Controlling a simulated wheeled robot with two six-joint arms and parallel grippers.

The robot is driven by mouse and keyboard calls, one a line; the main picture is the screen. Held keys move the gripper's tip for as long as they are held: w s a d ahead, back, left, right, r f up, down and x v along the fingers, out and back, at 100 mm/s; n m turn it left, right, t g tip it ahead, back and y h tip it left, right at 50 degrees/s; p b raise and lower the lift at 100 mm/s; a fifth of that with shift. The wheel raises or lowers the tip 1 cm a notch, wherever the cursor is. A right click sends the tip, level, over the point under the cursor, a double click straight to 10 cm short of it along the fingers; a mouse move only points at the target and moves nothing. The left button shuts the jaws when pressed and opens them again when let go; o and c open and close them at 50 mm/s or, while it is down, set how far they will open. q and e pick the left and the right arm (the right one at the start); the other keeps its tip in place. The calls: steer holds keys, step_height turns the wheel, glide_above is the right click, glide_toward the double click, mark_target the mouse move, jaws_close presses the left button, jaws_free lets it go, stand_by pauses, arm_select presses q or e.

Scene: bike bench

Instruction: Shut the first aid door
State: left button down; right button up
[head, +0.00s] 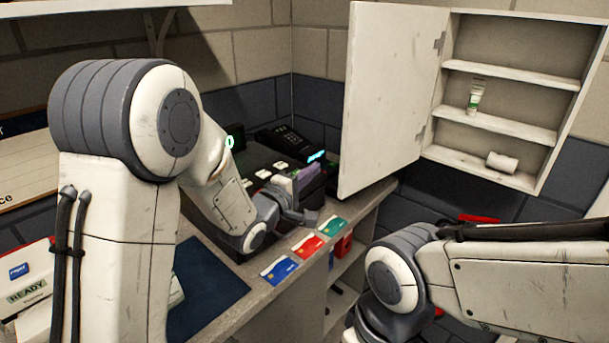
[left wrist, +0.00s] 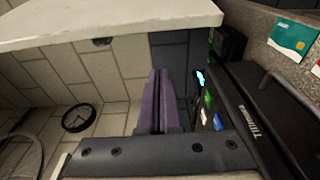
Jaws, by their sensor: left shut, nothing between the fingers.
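The first aid door (head: 390,95) is a scuffed white panel hinged on the left side of the white wall cabinet (head: 548,168). It stands wide open, swung out from the cabinet. My left gripper (head: 308,178) is over the counter, to the left of the door's lower part, and looks apart from it. In the left wrist view its purple fingers (left wrist: 157,100) are shut together with nothing between them. A pale panel (left wrist: 110,25) crosses the top of that view; I cannot tell whether it is the door. My right gripper is out of view.
The counter carries a black card terminal (head: 285,140) and blue (head: 279,269), red (head: 308,245) and green (head: 333,226) cards. A dark mat (head: 205,290) lies nearer me.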

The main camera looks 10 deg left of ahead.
arm_select(q)
steer(key=d+p, duration=0.1)
steer(key=d, duration=0.1)
steer(key=w+d+p, duration=0.1)
steer(key=d, duration=0.1)
steer(key=shift+d, duration=0.4)
